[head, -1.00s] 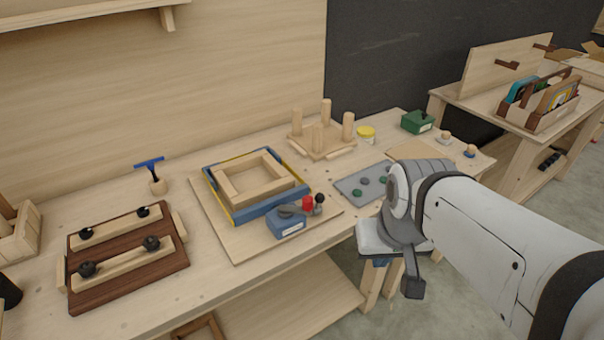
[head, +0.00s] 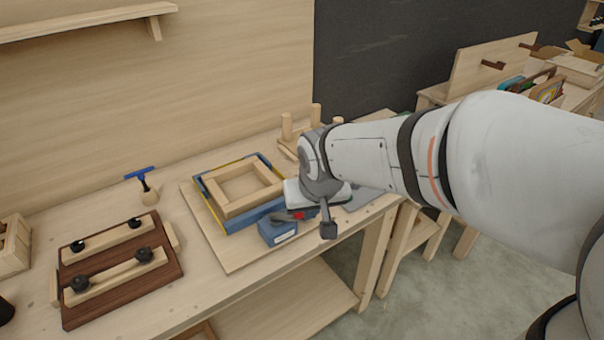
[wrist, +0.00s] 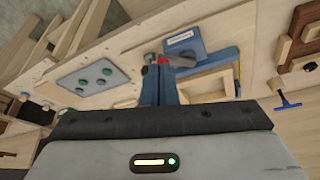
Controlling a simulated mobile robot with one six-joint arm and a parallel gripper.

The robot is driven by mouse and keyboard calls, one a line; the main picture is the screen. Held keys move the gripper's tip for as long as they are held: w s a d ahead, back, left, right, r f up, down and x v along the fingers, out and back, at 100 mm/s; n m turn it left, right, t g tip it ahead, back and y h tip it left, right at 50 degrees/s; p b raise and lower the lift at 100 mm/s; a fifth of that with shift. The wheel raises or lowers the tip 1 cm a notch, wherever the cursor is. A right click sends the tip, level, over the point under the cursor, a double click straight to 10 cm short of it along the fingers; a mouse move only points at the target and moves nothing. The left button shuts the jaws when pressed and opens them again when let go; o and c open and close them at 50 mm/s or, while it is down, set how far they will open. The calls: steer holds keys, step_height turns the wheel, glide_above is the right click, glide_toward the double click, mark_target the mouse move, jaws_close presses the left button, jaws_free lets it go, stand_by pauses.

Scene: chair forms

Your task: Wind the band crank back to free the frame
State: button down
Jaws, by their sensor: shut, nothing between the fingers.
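The blue band-clamp box (head: 277,232) stands on a board at the front corner of the wooden frame (head: 243,188). Blue and yellow bands surround the frame. The crank's red part (head: 298,215) shows just under my gripper (head: 309,211); the rest of the crank is mostly hidden there. In the wrist view, my blue fingers (wrist: 161,76) are shut and empty, close to the red part (wrist: 163,60). The grey crank arm (wrist: 183,60) lies beside it, in front of the blue box (wrist: 185,43). I cannot tell whether the fingers touch the crank.
A dark board with two clamped strips (head: 120,268) lies at the left, with a blue-handled tool (head: 145,180) behind it. The grey plate with green discs (wrist: 98,78) lies beside the clamp. A pegged wooden stand (head: 287,128) is behind my wrist.

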mark_target(302, 214)
steer(key=w+a+f+p, duration=0.1)
steer(key=w+f+p, duration=0.1)
steer(key=w+f, duration=0.5)
steer(key=shift+x, duration=1)
steer(key=shift+a+f, duration=0.1)
steer(key=shift+a, duration=0.05)
steer(key=shift+w+b, duration=0.4)
steer(key=shift+w, duration=0.25)
steer(key=shift+s, duration=0.1)
